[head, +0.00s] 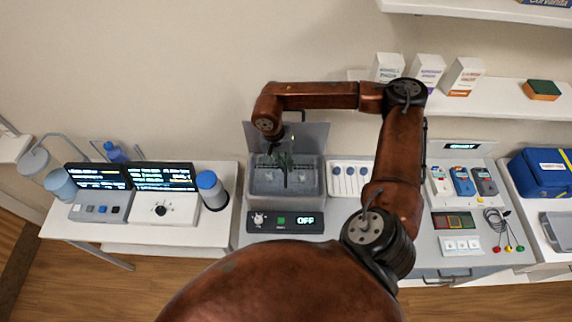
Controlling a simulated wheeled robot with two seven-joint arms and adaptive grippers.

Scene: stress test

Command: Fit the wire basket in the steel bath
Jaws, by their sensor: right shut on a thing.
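The steel bath (254,190) is a grey box on the table below the middle of the picture, with a raised lid (312,138) behind it and a dark front panel reading OFF (305,220). My right arm arches over from the right, and its gripper (283,162) points down over the bath. It is shut on the wire basket (300,179), whose thin grey mesh shows at the bath's opening. The arm partly covers the grip. I cannot tell whether the basket is seated or just above the floor of the bath. My left gripper is out of view.
Left of the bath stand a blue-capped bottle (212,190) and two devices with dark screens (162,177). To the right are a white tray with blue-dotted slots (350,180), handheld meters (461,182) and a blue bag (545,172). Shelves (500,100) hang on the wall above.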

